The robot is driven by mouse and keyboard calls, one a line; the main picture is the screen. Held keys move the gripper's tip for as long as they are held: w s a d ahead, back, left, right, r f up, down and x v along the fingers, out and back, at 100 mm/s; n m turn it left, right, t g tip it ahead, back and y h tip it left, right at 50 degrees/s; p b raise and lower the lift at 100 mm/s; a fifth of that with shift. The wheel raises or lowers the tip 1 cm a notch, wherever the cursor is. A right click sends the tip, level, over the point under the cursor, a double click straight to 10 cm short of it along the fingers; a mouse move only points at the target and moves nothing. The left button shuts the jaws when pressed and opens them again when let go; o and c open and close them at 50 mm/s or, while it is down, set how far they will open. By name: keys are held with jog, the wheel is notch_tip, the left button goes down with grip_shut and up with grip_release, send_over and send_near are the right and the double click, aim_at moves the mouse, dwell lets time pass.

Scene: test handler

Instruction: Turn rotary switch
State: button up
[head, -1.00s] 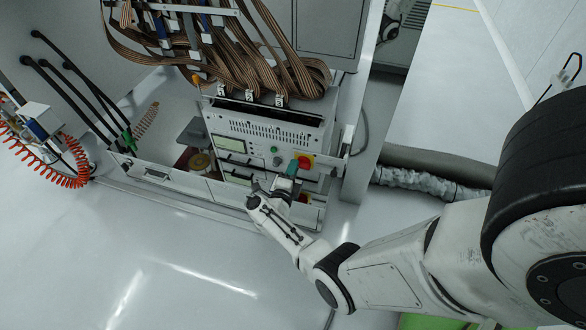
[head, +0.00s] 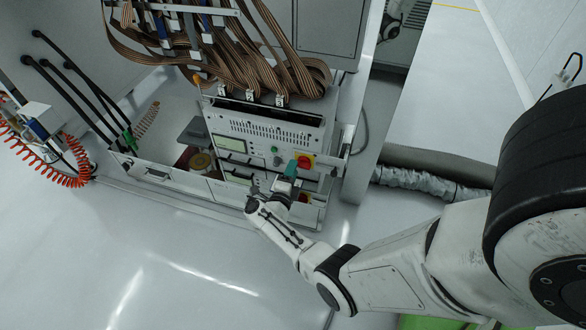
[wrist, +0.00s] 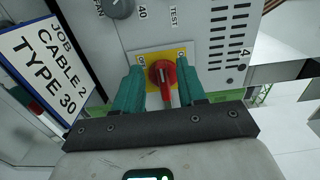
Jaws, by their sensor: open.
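The rotary switch (wrist: 163,76) is a red knob on a yellow square plate (wrist: 144,57) on the front of a grey control panel. In the wrist view its handle points down toward my gripper. My gripper (wrist: 163,90) has green fingers, open, one on each side of the red knob with small gaps visible. In the head view the rotary switch (head: 305,161) shows at the panel's right end, with my gripper (head: 291,168) just to its lower left. Whether the fingertips touch the plate cannot be told.
A grey knob (wrist: 120,8) sits above the switch in the wrist view. A white sign with "JOB CABLE 2 TYPE 30" (wrist: 45,70) stands at the left. Brown ribbon cables (head: 240,60) hang above the panel (head: 260,125). Open floor lies in front.

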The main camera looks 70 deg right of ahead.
jog(key=a+p, duration=0.2)
jog(key=a, duration=0.7)
jog(key=shift+s+a, duration=0.25)
jog(key=shift+s, duration=0.15)
